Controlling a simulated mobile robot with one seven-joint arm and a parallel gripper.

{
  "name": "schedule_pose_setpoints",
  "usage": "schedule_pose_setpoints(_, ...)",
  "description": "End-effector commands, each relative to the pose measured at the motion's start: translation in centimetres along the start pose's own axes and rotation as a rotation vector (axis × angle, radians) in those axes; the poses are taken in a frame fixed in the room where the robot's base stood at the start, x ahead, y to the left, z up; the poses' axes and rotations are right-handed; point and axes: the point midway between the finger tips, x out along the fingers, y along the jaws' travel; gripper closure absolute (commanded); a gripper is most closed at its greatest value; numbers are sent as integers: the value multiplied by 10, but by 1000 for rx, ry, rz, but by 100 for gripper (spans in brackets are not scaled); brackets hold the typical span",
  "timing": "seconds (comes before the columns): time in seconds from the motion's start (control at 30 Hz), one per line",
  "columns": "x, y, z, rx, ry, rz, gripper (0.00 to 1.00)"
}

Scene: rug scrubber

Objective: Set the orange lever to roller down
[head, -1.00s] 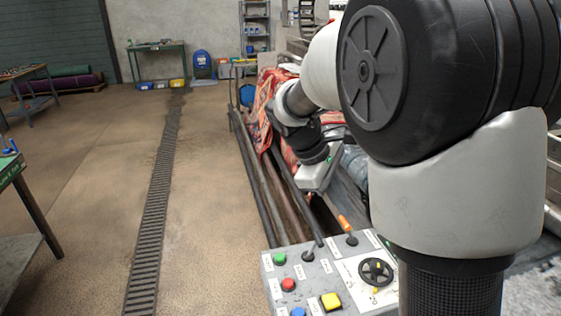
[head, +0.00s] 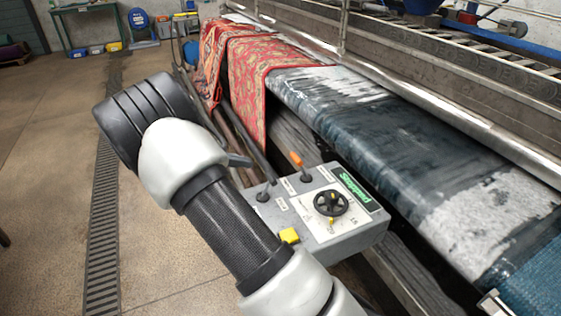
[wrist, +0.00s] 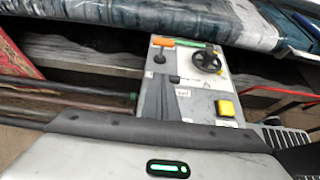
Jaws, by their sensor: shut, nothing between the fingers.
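The orange lever (head: 296,160) stands on the grey control panel (head: 350,240), rising from a black base and leaning toward the upper left in the head view. Its orange handle also shows in the wrist view (wrist: 163,42), near the panel's far edge. My gripper (wrist: 163,82) is shut and empty; its dark fingers point toward the lever with a gap between them. In the head view my arm covers the panel's left part, and only a dark fingertip shows left of the lever. The lever's position labels are too small to read.
A black handwheel (head: 331,203) and a yellow button (head: 290,236) sit near the lever. The green display (head: 355,188) reads "Stopped".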

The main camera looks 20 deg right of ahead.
Motion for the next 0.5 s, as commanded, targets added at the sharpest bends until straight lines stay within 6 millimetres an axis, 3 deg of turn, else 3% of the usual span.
schedule_pose_setpoints(0.23,15,0,0,1,0,-2,100)
schedule_pose_setpoints(0.5,71,-1,-1,1,0,-4,100)
